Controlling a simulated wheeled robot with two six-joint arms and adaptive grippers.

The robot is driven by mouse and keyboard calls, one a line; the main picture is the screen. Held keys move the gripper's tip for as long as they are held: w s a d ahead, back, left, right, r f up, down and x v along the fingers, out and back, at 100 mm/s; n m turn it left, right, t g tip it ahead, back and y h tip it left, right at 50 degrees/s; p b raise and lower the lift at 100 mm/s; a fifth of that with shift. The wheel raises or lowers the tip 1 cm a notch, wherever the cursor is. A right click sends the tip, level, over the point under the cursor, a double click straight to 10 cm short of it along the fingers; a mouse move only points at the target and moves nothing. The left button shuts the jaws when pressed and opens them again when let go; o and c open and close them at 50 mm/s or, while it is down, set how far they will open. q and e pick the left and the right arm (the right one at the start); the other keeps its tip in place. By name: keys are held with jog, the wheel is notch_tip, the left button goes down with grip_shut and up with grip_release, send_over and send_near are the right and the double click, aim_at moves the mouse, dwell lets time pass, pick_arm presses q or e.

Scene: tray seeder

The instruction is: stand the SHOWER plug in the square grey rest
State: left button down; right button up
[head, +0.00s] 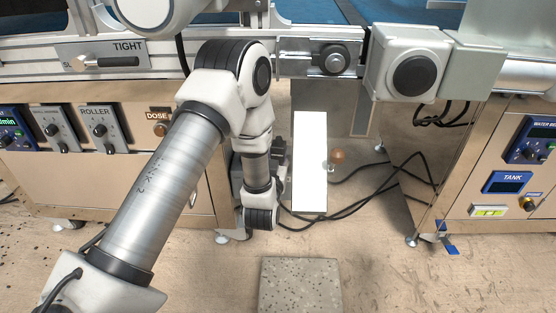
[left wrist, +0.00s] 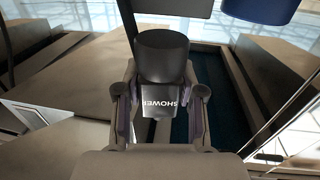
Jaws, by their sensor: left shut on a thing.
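The SHOWER plug (left wrist: 163,72) is a dark, round-topped piece with a grey lower part lettered SHOWER. It fills the middle of the left wrist view. My left gripper (left wrist: 161,108) is shut on it, one finger at each side of the lettered part. In the head view my left arm bends down in front of the machine; its wrist hides most of the gripper, and I cannot make out the plug there. I cannot identify the square grey rest with certainty in either view. My right gripper is in neither view.
A panel with a ROLLER knob (head: 109,148) is left of my arm; a TANK panel (head: 502,182) is at the right. A grey box with a black button (head: 411,77) projects from the rail. Black cables (head: 365,207) cross the floor. A speckled grey slab (head: 300,287) lies in front.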

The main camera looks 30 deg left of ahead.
pick_arm(q)
jog(key=shift+a+x, duration=0.15)
jog(key=shift+x, duration=1.4)
jog(key=shift+a+x, duration=0.2)
jog(key=shift+x, duration=1.3)
jog(key=shift+s, duration=0.15)
jog(key=shift+f+b, duration=0.75)
jog(key=shift+f, duration=0.3)
jog(key=shift+f, duration=0.2)
jog(key=shift+f, duration=0.3)
jog(key=c, duration=0.6)
grip_release()
jog(key=shift+s, duration=0.15)
